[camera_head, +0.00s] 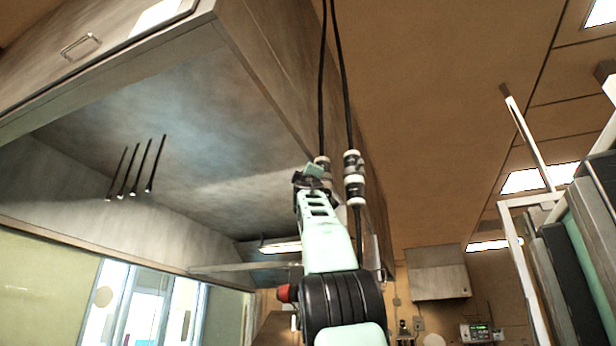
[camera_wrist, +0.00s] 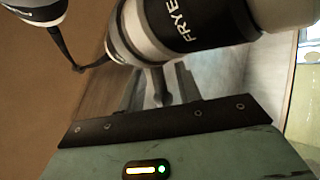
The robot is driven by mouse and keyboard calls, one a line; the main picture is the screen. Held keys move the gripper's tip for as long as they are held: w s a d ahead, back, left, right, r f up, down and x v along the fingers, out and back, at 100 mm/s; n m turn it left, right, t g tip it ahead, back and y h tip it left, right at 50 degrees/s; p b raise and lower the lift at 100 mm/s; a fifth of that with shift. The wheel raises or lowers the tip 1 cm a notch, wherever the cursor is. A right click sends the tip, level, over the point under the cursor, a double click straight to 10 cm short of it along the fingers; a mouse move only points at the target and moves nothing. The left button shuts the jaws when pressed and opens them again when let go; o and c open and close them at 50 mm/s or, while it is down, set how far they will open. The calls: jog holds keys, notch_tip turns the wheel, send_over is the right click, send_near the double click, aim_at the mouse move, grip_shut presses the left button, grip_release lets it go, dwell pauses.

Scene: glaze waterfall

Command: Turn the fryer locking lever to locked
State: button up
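A white and black cylindrical connector lettered "FRYE…" (camera_wrist: 185,30) fills the top of the wrist view, close in front of my gripper (camera_wrist: 158,88). A short dark lever (camera_wrist: 158,84) sticks down from the connector between my two grey fingers, with a gap on each side. The fingers look open and apart from the lever. In the head view my gripper (camera_head: 312,172) is raised beside two hanging connectors, and partly covers the left one (camera_head: 322,163). The lettering is not readable there. Whether the lever stands at locked cannot be told.
A second connector (camera_head: 354,175) hangs close to the right on its own black cable; one also shows at the wrist view's upper left (camera_wrist: 35,10). A large metal hood (camera_head: 180,100) lies left and behind. A rack (camera_head: 560,240) stands at far right.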

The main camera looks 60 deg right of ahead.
jog(key=b+v, duration=1.6)
jog(key=v, duration=0.1)
jog(key=shift+f, duration=0.15)
jog(key=shift+a, duration=0.15)
